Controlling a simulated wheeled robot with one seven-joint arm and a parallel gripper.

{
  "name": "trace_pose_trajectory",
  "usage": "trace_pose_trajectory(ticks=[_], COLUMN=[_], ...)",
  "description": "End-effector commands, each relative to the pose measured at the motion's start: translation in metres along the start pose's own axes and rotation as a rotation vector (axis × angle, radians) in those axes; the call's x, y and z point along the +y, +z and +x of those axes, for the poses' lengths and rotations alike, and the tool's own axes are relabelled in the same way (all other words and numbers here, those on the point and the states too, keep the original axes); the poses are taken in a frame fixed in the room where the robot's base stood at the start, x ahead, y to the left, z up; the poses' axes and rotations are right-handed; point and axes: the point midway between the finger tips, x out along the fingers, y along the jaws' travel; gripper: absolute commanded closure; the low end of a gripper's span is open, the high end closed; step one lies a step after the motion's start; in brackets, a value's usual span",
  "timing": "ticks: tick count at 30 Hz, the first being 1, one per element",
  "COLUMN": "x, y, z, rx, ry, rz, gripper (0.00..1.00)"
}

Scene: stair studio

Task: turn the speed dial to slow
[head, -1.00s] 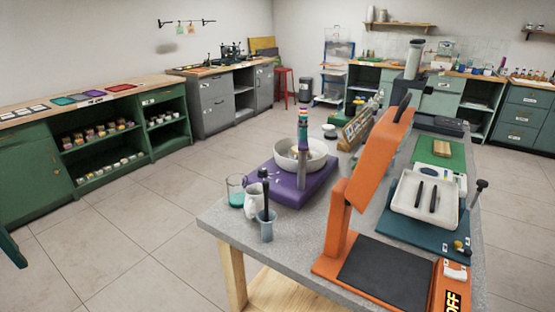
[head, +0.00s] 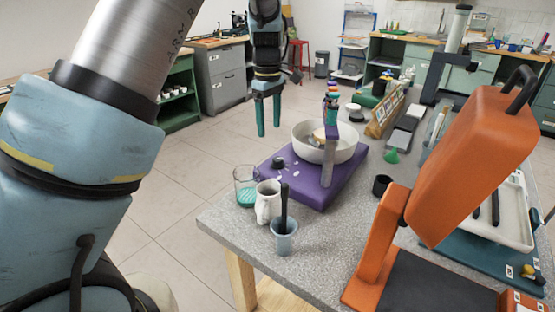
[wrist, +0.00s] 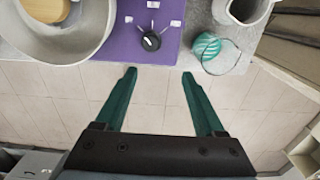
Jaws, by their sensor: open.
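The speed dial (wrist: 151,41) is a small black knob with a white pointer line on a purple base (wrist: 115,42). White marks sit around it; their text is too small to read. In the head view the dial (head: 278,162) is on the left part of the purple base (head: 316,196), beside a white bowl (head: 351,147). My gripper (head: 269,132) is open and empty, with green fingers pointing down, beyond and left of the dial in the head view. In the wrist view my gripper (wrist: 158,72) has its fingertips just short of the base, apart from the dial.
A large orange device (head: 460,170) stands at the right.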

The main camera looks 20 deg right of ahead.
Motion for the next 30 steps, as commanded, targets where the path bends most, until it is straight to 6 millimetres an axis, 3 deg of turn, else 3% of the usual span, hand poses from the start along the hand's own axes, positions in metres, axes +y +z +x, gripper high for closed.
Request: trace_pose_trajectory(ticks=[3, 7, 21, 30], x=[0.014, 0.016, 0.015, 0.015], y=[0.013, 0.016, 0.014, 0.015], z=[0.003, 0.011, 0.090, 0.109], rx=[0.007, 0.005, 0.006, 0.006], ry=[-0.003, -0.004, -0.005, -0.002], rz=[-0.011, -0.017, -0.015, -0.013], gripper=[0.29, 0.29, 0.29, 0.29])
